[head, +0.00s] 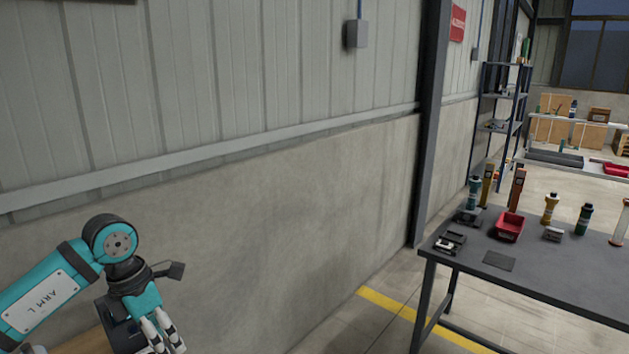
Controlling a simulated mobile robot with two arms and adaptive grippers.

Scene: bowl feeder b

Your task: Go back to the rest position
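My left arm reaches in from the lower left, with its teal and black wrist bent downward. My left gripper (164,340) points down at the bottom edge of the picture. Its two pale fingers lie close together, and their tips come near the frame's edge, so whether they are open or shut is unclear. I see nothing held between them. My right arm and gripper are not in view.
A dark table (560,275) stands at the right, carrying a red bin (509,227), several bottles and small parts. A concrete and metal wall (280,200) fills the left and middle. The floor between is clear, with a yellow line (425,318). Shelving (503,95) stands behind.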

